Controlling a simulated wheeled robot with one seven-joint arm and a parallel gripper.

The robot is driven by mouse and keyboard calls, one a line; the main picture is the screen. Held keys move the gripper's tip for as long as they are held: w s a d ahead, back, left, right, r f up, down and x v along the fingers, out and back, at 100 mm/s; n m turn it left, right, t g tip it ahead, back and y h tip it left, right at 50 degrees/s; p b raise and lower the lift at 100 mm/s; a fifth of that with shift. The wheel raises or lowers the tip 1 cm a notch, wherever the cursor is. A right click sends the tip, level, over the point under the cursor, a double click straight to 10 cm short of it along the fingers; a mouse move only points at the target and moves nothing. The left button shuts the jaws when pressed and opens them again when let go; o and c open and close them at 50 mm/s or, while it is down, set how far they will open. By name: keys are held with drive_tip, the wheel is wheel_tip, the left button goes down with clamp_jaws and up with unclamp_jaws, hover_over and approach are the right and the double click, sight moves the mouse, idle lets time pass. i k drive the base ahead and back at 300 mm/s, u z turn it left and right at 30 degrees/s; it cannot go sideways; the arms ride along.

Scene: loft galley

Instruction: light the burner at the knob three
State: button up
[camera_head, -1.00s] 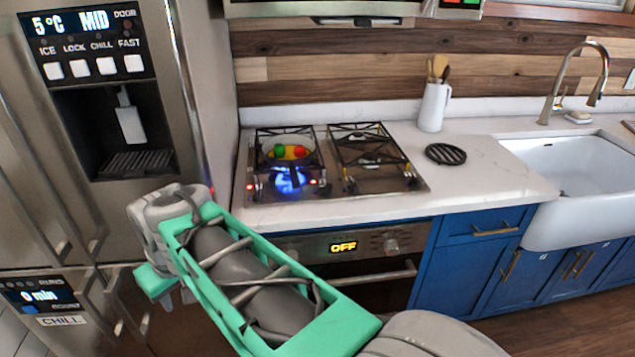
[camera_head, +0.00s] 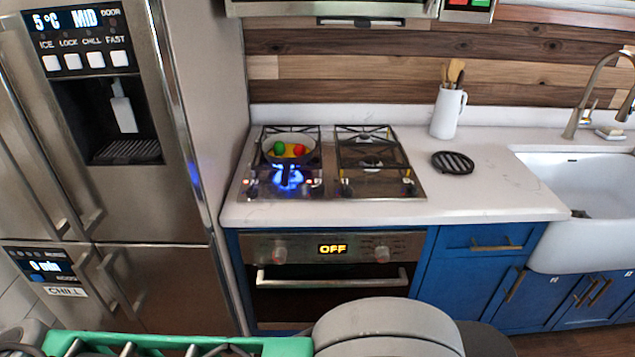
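The gas cooktop (camera_head: 330,190) is set in the white counter, with two burners on the left and two on the right. A blue flame (camera_head: 287,178) burns at the front left, under a pan (camera_head: 290,158) holding red, green and yellow food. No flame shows at the right burners (camera_head: 370,164). Small knobs sit along the cooktop's front edge, including one at the far right (camera_head: 408,187); they are too small to read numbers or settings. My green and grey arm crosses the bottom left; my gripper's fingers are out of view.
The oven below has two larger knobs, left (camera_head: 280,248) and right (camera_head: 382,254), and a display (camera_head: 333,249) reading OFF. A fridge (camera_head: 150,200) stands close on the left. A black trivet (camera_head: 453,162) and utensil jug (camera_head: 448,112) are right of the cooktop.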

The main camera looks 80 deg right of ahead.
sight(319, 189)
drive_tip(key=k, duration=0.95)
drive_tip(key=z, duration=1.15)
drive_tip(key=i, duration=1)
